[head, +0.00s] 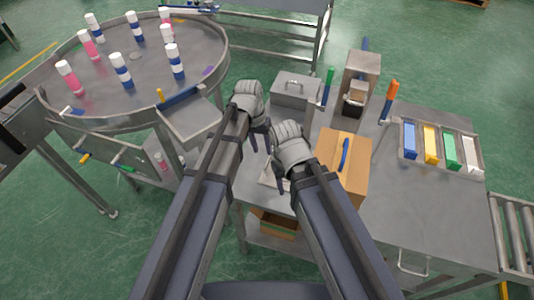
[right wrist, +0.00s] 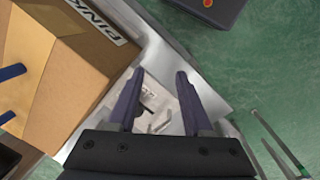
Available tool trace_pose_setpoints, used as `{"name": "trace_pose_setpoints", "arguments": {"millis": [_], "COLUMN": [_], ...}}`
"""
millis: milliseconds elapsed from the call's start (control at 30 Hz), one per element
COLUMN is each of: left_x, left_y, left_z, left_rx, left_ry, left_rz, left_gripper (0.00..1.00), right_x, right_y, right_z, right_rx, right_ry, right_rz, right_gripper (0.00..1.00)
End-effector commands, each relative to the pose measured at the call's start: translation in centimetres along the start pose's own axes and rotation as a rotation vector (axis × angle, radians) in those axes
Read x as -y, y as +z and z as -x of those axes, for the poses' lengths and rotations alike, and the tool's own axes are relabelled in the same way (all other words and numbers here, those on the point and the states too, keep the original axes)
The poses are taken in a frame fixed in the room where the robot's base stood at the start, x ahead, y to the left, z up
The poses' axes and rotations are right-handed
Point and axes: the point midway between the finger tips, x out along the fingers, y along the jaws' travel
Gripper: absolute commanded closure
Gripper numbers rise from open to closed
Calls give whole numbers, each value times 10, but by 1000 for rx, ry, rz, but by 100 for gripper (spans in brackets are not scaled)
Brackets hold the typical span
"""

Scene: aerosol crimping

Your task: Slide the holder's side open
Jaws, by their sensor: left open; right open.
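A small pale metal fixture, which looks like the holder (head: 267,176), sits on the grey table's front left part. It is mostly hidden behind my right gripper in the head view. In the right wrist view the holder (right wrist: 158,118) shows between and below the fingers, with a thin bent lever-like part. My right gripper (head: 277,180) is open and empty above it; its fingers also show apart in the right wrist view (right wrist: 157,95). My left gripper (head: 257,138) is open and empty, behind and left of the right one. I cannot tell whether the holder's side is open.
A brown box (head: 328,152) with a blue handle stands right of my right gripper, with a PINK label. A grey lidded box (head: 287,96) and a press-like machine (head: 360,72) stand behind. A round table (head: 135,88) with several cans is at left. Coloured bins stand at right.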

Motion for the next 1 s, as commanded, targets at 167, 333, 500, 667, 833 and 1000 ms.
{"name": "trace_pose_setpoints", "arguments": {"millis": [167,333,500,667,833,1000], "left_x": [6,5,5,5,4,4], "left_y": [-28,-27,-27,-27,-27,-28], "left_z": [5,4,-4,-19,-41,-63], "left_rx": [-14,-15,-14,-14,-14,-14], "left_ry": [40,44,43,43,43,43], "left_rz": [3,3,2,2,1,2], "left_gripper": [54,54,54,54,54,54], "right_x": [0,0,1,2,4,6], "right_y": [0,0,0,-1,-2,-4], "right_z": [2,1,-6,-21,-43,-64], "right_rx": [0,0,0,0,0,0], "right_ry": [0,0,0,0,0,0], "right_rz": [0,0,0,0,0,0], "right_gripper": [50,50,50,50,50,50]}}
